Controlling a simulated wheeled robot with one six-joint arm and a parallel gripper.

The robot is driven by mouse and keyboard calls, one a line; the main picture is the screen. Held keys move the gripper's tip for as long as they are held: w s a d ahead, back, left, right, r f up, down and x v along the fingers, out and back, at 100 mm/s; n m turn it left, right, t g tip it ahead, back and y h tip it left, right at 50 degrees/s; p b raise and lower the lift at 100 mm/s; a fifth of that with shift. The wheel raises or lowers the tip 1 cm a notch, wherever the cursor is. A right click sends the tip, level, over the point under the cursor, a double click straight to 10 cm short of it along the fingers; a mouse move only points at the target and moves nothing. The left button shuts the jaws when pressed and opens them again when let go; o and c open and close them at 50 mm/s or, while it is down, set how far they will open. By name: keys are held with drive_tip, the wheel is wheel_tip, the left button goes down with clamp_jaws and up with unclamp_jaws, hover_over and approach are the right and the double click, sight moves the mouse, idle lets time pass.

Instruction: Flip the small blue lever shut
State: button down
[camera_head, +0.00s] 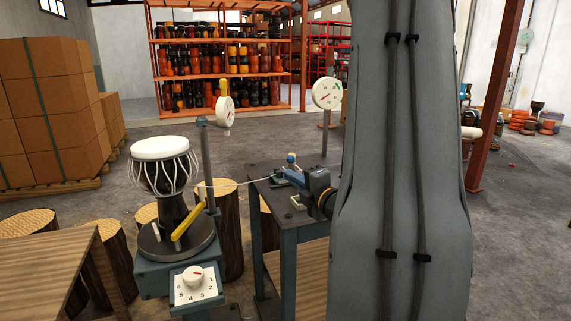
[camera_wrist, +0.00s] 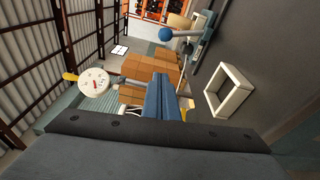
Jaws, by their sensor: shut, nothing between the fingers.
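The small blue lever shows in the head view as a blue ball knob (camera_head: 291,158) on the dark bench, just beyond my gripper (camera_head: 284,175). In the wrist view the blue ball (camera_wrist: 166,34) sits at the end of a short metal rod, which runs right to a mount on the bench top. My gripper's blue fingers (camera_wrist: 160,80) are together and empty. They are apart from the ball in the wrist view. The foot of the lever is partly hidden in the head view.
A white square frame (camera_wrist: 229,92) lies on the bench top near my gripper. Left of the bench, a goblet drum (camera_head: 160,172) stands on a turntable with a yellow handle (camera_head: 188,220). A pale cord runs from the drum toward the bench. A round gauge (camera_head: 327,93) stands behind.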

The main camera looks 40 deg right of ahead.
sight(294, 168)
drive_tip(key=shift+w+a, duration=0.1)
drive_tip(key=shift+w, duration=0.25)
drive_tip(key=w, duration=0.3)
drive_tip(key=w+d, duration=0.1)
drive_tip(key=w, duration=0.5)
drive_tip(key=shift+w+d+f, duration=0.15)
drive_tip(key=shift+w, duration=0.05)
drive_tip(key=shift+s+d+r+p, duration=0.15)
drive_tip(key=shift+s+d, duration=0.2)
drive_tip(key=shift+d, duration=0.25)
drive_tip(key=shift+s+d+r+p, duration=0.15)
drive_tip(key=shift+s+d, duration=0.15)
drive_tip(key=shift+d, duration=0.25)
drive_tip(key=shift+s+d, duration=0.3)
drive_tip(key=shift+d, duration=0.35)
drive_tip(key=shift+d, duration=0.15)
